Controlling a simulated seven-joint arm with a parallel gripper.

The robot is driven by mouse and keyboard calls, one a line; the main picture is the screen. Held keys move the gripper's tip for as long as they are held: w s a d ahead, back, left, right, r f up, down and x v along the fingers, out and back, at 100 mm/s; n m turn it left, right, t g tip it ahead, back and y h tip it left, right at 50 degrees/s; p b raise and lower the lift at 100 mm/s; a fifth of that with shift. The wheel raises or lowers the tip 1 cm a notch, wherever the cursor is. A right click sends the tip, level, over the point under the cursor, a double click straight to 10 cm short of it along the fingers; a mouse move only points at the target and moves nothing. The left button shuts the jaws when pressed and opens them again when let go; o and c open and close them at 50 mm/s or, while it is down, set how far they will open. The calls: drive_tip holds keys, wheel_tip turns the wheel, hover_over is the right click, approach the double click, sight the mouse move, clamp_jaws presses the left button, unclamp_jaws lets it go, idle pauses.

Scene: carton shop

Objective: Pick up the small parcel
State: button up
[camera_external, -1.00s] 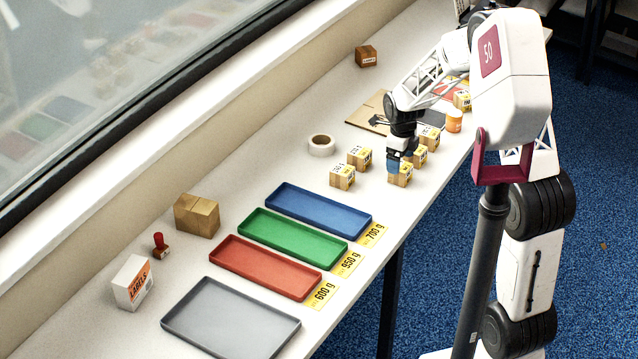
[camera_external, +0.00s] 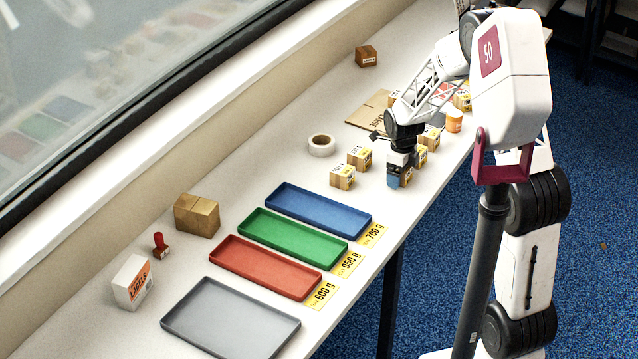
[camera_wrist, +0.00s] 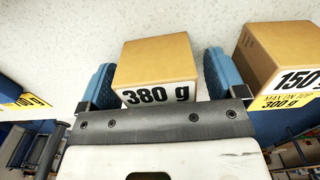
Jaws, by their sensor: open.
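A small tan cardboard parcel marked 380 g (camera_wrist: 155,62) sits on the bench in the wrist view. My gripper (camera_wrist: 158,72) is open, with one blue-padded finger on each side of this parcel. Small gaps seem to show at both sides; contact is not clear. In the external view my gripper (camera_external: 394,181) is low at the bench, near its front edge, and mostly hides the parcel (camera_external: 407,177).
A parcel marked 150 g (camera_wrist: 283,55) stands close to the right finger. Two small parcels (camera_external: 342,176) (camera_external: 359,156) and a tape roll (camera_external: 321,145) stand left of my gripper. Blue (camera_external: 318,212), green (camera_external: 292,238), red (camera_external: 264,268) and grey (camera_external: 230,318) trays lie nearer the camera.

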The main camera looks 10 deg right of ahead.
drive_tip(key=shift+c, duration=0.3)
drive_tip(key=c, duration=1.2)
